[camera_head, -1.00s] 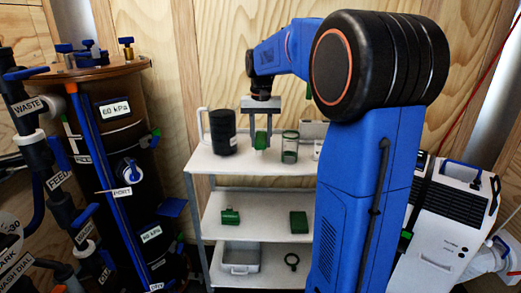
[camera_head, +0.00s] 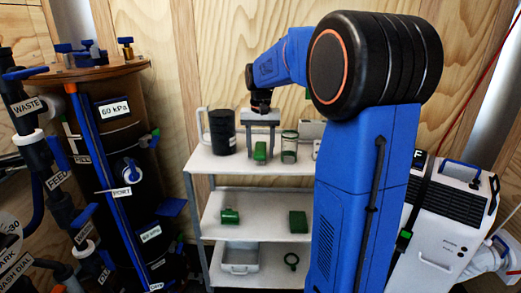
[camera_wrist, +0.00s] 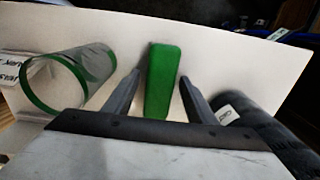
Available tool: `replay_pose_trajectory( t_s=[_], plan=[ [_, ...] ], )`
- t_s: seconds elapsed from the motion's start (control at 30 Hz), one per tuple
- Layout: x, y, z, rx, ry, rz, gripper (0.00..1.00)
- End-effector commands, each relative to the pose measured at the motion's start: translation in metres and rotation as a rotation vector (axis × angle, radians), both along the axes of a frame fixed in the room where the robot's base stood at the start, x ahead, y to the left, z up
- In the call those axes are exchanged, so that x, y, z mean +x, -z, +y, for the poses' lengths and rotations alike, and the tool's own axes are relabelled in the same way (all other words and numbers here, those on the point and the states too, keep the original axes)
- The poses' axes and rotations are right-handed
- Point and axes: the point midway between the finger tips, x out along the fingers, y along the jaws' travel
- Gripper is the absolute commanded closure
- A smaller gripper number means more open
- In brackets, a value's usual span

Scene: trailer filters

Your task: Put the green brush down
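The green brush (camera_head: 260,151) is on the top shelf (camera_head: 200,163) of the white cart, between a black canister and a clear jar. In the wrist view the brush (camera_wrist: 162,82) shows as a green block between my two fingers, with a gap on each side. My gripper (camera_head: 261,148) points down over it from above. Its fingers are spread and do not touch the brush. My gripper (camera_wrist: 160,90) is open and holds nothing.
The black canister (camera_head: 222,131) stands close left of the brush, the green-rimmed clear jar (camera_head: 289,147) close right. Green items (camera_head: 230,216) (camera_head: 298,222) lie on the middle shelf. A grey bin (camera_head: 240,259) is below. A dark labelled tank (camera_head: 125,150) stands left.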

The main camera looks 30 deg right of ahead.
Motion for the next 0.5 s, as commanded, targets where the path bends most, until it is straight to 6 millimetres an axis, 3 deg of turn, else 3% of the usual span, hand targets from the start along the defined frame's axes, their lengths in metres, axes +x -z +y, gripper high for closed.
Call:
replay_pose_trajectory(
  t_s=[0.27,0.5],
  plan=[
    [0.001,-0.007,0.000,0.000,0.000,-0.002,0.49],
    [0.001,-0.045,0.000,-0.001,0.000,-0.004,0.49]
  ],
)
